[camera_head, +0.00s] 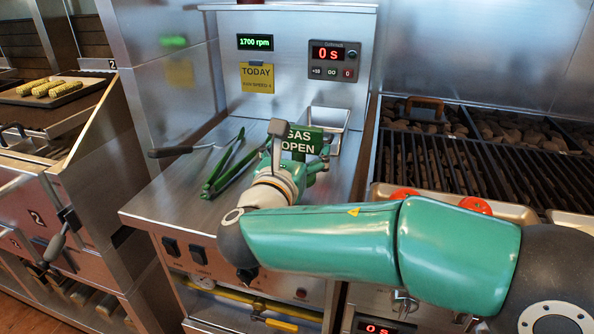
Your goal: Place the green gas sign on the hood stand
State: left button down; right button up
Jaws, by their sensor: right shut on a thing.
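The green gas sign (302,140), reading "GAS OPEN", stands upright above the steel counter (160,207). My right gripper (300,163) is shut on it, reaching in from the right; its fingers are small and partly hidden behind my own wrist and the sign. I cannot make out for certain which part is the hood stand. A steel bin (328,120) stands just behind the sign, and the sign covers part of it. My left gripper is not in view.
Green tongs (228,168) and a black-handled tool (172,151) lie on the counter left of the sign. A back panel carries a timer (334,59) and a yellow note (257,78). The grill grate (440,162) is at right; corn (48,88) lies on a tray at left.

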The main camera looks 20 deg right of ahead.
notch_tip(320, 180, down, 4)
jog(key=shift+r+b, duration=0.1)
jog(key=shift+b, duration=0.3)
jog(key=o, duration=1.1)
jog(key=v, duration=1.2)
jog(key=shift+r, duration=0.1)
jog(key=shift+a, duration=0.1)
